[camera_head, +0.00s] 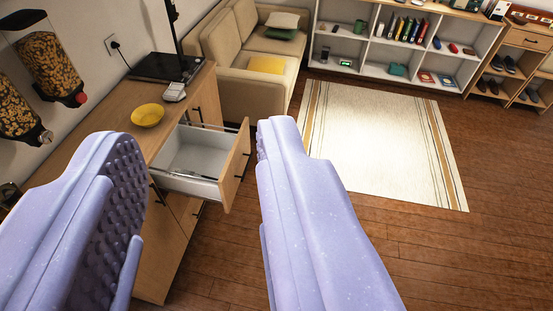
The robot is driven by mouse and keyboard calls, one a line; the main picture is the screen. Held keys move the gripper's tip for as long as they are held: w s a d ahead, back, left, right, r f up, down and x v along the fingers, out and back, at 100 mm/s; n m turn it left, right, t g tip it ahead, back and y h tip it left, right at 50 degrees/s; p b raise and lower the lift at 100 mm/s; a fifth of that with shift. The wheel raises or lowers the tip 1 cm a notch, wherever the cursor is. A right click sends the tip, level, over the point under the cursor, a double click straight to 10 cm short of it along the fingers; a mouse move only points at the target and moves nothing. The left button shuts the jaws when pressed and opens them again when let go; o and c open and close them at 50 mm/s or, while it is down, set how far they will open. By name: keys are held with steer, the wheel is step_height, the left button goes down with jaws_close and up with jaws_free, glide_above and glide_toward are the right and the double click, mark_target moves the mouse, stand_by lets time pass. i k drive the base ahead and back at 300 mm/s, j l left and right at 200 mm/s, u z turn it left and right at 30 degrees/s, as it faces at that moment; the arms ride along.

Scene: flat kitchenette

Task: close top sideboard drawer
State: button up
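The top sideboard drawer (199,151) is pulled out of the wooden sideboard (163,276) towards the right. Its inside is white and looks mostly empty. Its wooden front (236,166) has a dark bar handle on the outer face. My gripper (198,150) is open and empty, with its two lilac fingers spread wide in the foreground. In the picture the drawer shows between and beyond the fingertips; I see no contact. The left finger covers part of the sideboard's near side.
A yellow bowl (148,115) and a dark turntable-like device (167,67) stand on the sideboard top. Two cereal dispensers (47,63) hang on the left wall. A beige sofa (245,45) stands behind. The wooden floor and pale rug (378,140) to the right are clear.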

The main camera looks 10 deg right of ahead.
mark_target(226, 157)
steer(key=i+z, duration=0.3)
steer(key=i, duration=0.2)
steer(key=i+j+z, duration=0.25)
steer(key=i, duration=0.2)
steer(key=i+j+z, duration=0.3)
steer(key=i, duration=0.15)
steer(key=i+j+z, duration=0.3)
steer(key=i, duration=0.15)
